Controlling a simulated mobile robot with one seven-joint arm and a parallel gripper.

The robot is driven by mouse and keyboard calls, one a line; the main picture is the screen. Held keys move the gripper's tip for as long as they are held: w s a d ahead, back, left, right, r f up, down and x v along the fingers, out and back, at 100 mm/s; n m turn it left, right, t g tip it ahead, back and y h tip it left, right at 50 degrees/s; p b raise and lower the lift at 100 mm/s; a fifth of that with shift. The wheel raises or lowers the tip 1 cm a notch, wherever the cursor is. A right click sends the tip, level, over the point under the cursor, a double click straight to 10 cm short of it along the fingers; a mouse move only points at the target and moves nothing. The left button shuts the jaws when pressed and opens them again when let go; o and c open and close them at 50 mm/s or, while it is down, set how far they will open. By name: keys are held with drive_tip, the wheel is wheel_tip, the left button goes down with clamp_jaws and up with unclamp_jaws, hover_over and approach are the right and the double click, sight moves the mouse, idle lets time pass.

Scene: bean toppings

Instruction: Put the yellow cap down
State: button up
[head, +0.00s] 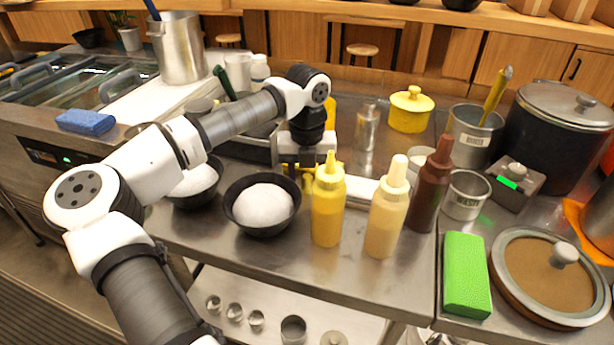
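My gripper (303,172) points down over the middle of the counter, behind the yellow squeeze bottle (327,212). A yellow piece (291,169) shows right at its fingers, partly hidden by the hand and the bottle. It may be the yellow cap, but I cannot tell whether the fingers hold it or only stand beside it. The finger gap is too small and covered to read. A yellow pot (409,112) with a yellow knobbed lid stands at the back right, apart from the gripper. Another yellow thing (330,113) shows partly behind my wrist.
Two black bowls of white contents, the nearer one (262,226) left of the bottles, stand in front. A cream bottle (387,207) and a brown bottle (430,187) crowd the right. A green sponge (465,275) and round lid (549,277) lie further right. Bare counter shows at front (290,256).

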sight(307, 175)
wheel_tip(307, 175, up, 12)
drive_tip(key=shift+r, duration=0.2)
idle(0.5)
